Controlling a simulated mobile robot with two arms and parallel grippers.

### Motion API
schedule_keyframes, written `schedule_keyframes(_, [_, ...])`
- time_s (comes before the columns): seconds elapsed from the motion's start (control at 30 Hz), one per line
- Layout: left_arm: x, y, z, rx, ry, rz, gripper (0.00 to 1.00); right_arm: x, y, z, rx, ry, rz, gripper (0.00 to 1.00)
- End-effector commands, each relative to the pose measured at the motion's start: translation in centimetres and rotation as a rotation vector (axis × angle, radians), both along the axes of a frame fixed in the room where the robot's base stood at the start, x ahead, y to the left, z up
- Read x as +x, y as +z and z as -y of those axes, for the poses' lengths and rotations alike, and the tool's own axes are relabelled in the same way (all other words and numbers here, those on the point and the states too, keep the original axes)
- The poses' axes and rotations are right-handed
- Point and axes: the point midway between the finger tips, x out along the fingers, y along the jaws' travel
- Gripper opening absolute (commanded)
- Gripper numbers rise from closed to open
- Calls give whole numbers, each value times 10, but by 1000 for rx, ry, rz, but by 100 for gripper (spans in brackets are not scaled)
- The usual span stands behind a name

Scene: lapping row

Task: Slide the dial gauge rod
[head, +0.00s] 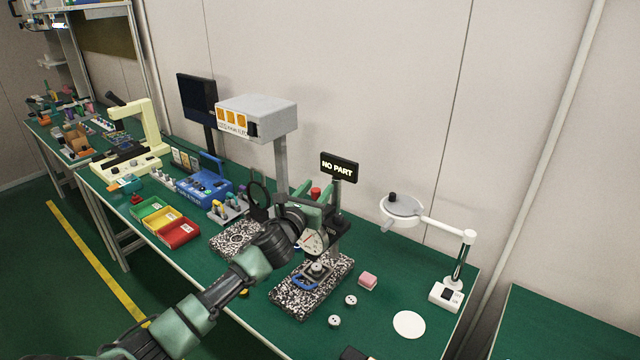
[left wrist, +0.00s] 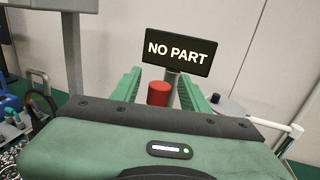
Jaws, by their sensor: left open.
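The dial gauge (head: 313,242) has a white face and hangs on a stand over a speckled granite base (head: 296,297). My left arm crosses in front of the stand, and my left gripper (head: 316,197) is open at its top. A red cap (head: 315,191) shows by the fingers. In the left wrist view the red cap (left wrist: 158,93) stands between the two green fingers of the left gripper (left wrist: 160,85), with gaps on both sides. I cannot tell how the rod joins the cap; the gripper body hides it. My right gripper is not in view.
A display reading "NO PART" (head: 339,167) stands just behind the gauge. A magnifier lamp (head: 402,207) is at the right. Colored bins (head: 178,233) are left.

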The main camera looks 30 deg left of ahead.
Motion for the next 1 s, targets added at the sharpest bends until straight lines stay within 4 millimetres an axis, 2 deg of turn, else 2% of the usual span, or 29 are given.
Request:
schedule_keyframes(0.2, [20, 0, -4, -2, 1, 0, 45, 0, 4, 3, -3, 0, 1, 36])
schedule_keyframes(0.53, [23, -1, -4, -2, 0, -1, 45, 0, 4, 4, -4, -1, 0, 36])
schedule_keyframes(0.57, [23, -1, -4, -2, 0, -1, 42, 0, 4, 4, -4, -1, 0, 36])
schedule_keyframes(0.7, [23, -1, -4, -2, 0, -1, 3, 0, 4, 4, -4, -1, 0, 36])
schedule_keyframes(0.73, [23, -1, -4, -2, 0, -1, 0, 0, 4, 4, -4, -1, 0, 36])
schedule_keyframes(1.0, [23, -1, -4, -2, 0, -1, 0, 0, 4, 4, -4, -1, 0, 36])
